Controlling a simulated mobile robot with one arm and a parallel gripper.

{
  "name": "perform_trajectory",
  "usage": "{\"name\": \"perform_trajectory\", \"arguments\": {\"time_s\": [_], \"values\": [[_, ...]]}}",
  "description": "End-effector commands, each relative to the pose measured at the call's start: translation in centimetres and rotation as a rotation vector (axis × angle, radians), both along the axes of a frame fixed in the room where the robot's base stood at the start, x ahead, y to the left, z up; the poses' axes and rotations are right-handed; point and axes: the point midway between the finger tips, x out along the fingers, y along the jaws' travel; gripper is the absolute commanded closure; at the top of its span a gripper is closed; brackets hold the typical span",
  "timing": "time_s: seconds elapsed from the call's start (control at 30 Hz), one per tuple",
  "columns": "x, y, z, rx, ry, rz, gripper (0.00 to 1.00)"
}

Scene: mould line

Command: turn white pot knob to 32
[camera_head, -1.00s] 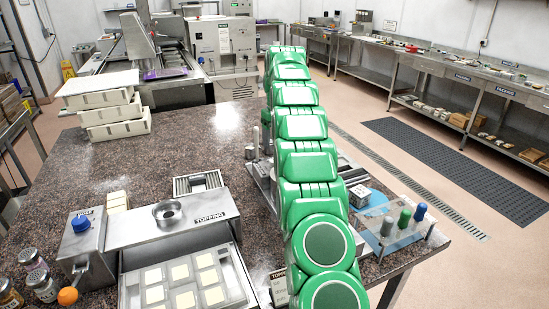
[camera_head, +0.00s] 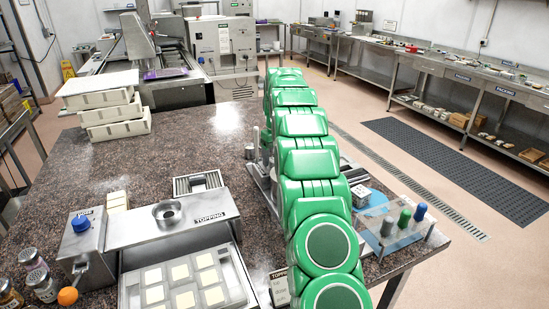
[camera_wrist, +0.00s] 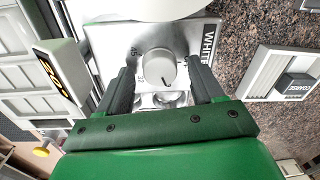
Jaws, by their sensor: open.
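In the wrist view, the white pot knob (camera_wrist: 160,68) is a pale round knob with a short dark mark near its lower rim. It sits on a light metal dial plate (camera_wrist: 196,42) lettered "WHITE". Small dial figures show left of the knob, too small to read surely. My gripper (camera_wrist: 161,76) is open, with one dark finger on each side of the knob. Gaps show between fingers and knob, though I cannot judge depth. A white rounded body above the knob is cut off by the frame. In the head view, my green arm hides the knob and gripper.
A block marked "COARSE" (camera_wrist: 298,86) sits in a pale frame to the right in the wrist view. A yellow-lettered display (camera_wrist: 56,82) stands left. In the head view, white trays (camera_head: 115,125), a topping unit (camera_head: 168,215) and a blue-knobbed box (camera_head: 82,245) stand left of my arm.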

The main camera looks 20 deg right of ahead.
Motion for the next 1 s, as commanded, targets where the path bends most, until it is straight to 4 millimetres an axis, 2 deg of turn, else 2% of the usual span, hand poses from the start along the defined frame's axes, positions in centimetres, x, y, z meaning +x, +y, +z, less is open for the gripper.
{"name": "perform_trajectory", "arguments": {"time_s": [0.27, 0.63, 1.0], "values": [[-0.01, 0.01, -0.23, 0.0, 0.0, 0.0, 0.33], [-0.01, 0.01, -0.23, 0.0, 0.0, 0.0, 0.89], [-0.02, 0.03, -0.2, 0.001, 0.0, -0.063, 0.89]]}}
